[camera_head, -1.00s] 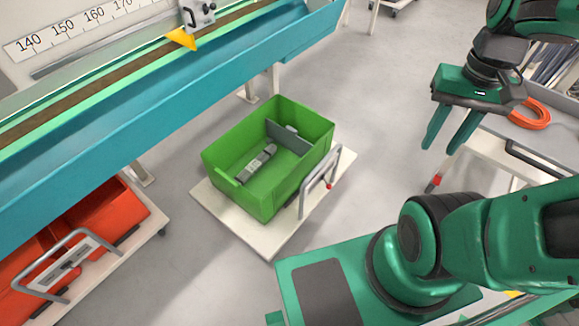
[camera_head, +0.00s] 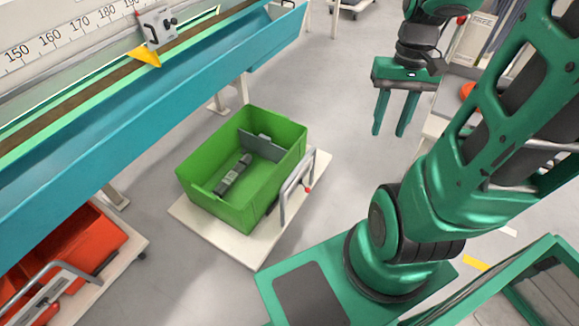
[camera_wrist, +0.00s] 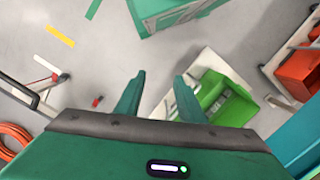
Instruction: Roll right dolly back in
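The dolly on the right of the two near the bench has a pale flat board (camera_head: 237,247) and a grey loop handle (camera_head: 296,186) with a red tip at its right edge. It carries a green crate (camera_head: 205,203) holding a grey divider and a grey object. Its board (camera_wrist: 207,60) and crate (camera_wrist: 236,112) also show in the wrist view. My gripper (camera_head: 389,130) is open and empty, fingers pointing down, in the air up and right of the handle. In the wrist view, my gripper's fingers (camera_wrist: 158,80) are apart with nothing between them.
A long blue bench (camera_head: 140,125) with a number scale runs along the left, its legs behind the dolly. Another dolly (camera_head: 108,267) with red crates (camera_head: 70,250) stands lower left. A trolley with an orange cable (camera_head: 467,90) is at right. Floor between is clear.

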